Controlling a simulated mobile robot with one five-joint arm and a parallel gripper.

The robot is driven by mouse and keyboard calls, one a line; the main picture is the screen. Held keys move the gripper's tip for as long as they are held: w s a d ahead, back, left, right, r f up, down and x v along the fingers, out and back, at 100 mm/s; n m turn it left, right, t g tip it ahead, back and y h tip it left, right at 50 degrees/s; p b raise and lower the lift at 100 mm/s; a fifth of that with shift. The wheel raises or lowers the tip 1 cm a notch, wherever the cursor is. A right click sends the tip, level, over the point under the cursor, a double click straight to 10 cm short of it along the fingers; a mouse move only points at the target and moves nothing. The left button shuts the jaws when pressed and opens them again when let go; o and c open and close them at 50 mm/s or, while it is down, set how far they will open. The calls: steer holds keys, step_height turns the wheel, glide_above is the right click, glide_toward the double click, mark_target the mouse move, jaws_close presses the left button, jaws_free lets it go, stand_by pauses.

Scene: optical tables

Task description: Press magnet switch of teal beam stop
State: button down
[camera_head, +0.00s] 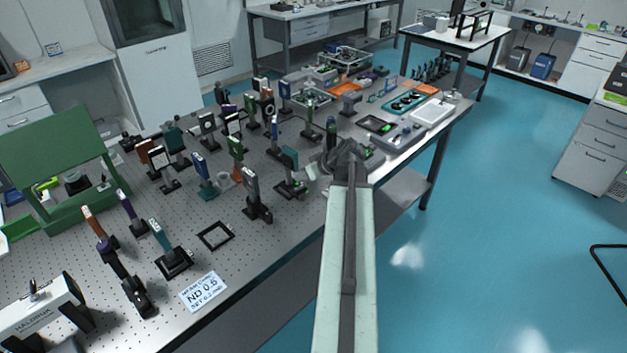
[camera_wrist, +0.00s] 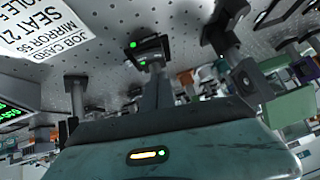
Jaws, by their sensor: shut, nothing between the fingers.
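A teal beam stop (camera_head: 289,158) stands upright on a black base beside my arm's end, on the perforated table. My gripper (camera_head: 314,170) is just right of it, low and partly hidden by my own arm, so any contact cannot be told. In the wrist view my gripper (camera_wrist: 153,78) shows as dark, closed fingers, with nothing held. Beyond the tips is a black base (camera_wrist: 150,48) with small green lights. Whether it belongs to the teal stop cannot be told. A teal-grey casing with a lit strip fills the bottom.
Several posts and mounts crowd the table (camera_head: 245,285) to the left. A grey-topped mount (camera_head: 252,185) stands near the teal stop. A black frame (camera_head: 215,235) and a printed card (camera_head: 203,292) lie closer. The blue floor at right is open.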

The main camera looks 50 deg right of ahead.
mark_target(296, 190)
steer(key=shift+s+a+f+b, duration=0.15)
steer(key=shift+f+b, duration=0.35)
steer(key=shift+f, duration=0.35)
steer(key=shift+a+f+b, duration=0.1)
steer(key=shift+f+b, duration=0.35)
steer(key=shift+f, duration=0.35)
steer(key=shift+a+f+b, duration=0.25)
steer(key=shift+f+b, duration=0.4)
steer(key=shift+s+a+r, duration=0.1)
steer(key=shift+a+r, duration=0.1)
steer(key=shift+d+r+p, duration=0.1)
steer(key=shift+d+p, duration=0.2)
steer(key=shift+d, duration=0.6)
